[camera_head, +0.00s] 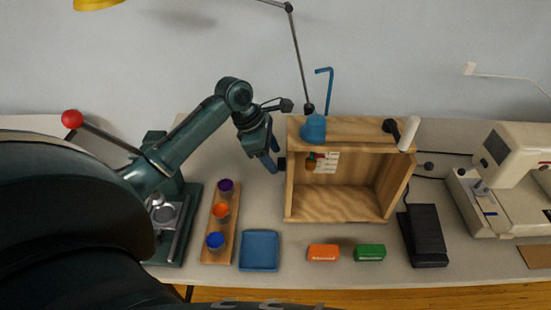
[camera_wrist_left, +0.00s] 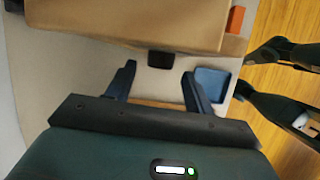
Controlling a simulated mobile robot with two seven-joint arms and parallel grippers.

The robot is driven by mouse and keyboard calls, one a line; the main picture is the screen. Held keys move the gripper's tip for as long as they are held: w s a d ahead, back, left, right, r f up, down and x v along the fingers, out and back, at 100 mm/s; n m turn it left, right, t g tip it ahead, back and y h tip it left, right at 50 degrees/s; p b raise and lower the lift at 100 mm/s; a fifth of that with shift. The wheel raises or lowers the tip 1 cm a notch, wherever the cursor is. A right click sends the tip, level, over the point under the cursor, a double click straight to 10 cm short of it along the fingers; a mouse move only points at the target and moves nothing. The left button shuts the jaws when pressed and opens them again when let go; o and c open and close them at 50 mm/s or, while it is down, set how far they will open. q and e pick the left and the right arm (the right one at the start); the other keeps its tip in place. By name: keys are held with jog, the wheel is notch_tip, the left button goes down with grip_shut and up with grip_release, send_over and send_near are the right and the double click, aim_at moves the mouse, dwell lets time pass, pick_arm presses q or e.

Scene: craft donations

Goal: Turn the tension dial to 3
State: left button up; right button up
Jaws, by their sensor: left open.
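A small dark knob (camera_head: 282,164) sticks out from the left outer side of the open wooden box (camera_head: 335,205). It also shows in the left wrist view (camera_wrist_left: 160,60), against the box. I take it for the tension dial; no numbers or pointer can be read on it. My left gripper (camera_head: 270,154) is just left of the knob, its fingers pointing at the box side. In the wrist view the left gripper (camera_wrist_left: 157,72) is open, with the knob between and slightly beyond its fingertips, apparently not gripped. My right gripper is not in view.
A wooden strip with several coloured cups (camera_head: 220,210), a blue tray (camera_head: 259,251), an orange block (camera_head: 323,253) and a green block (camera_head: 370,253) lie in front. A black pedal (camera_head: 426,235) and a sewing machine (camera_head: 510,165) stand right. A blue lamp-like piece (camera_head: 313,128) sits on the box.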

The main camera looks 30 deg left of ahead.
pick_arm(q)
jog(key=shift+x, duration=1.15)
jog(key=shift+c, duration=0.5)
jog(key=c, duration=0.9)
jog(key=shift+o, duration=0.2)
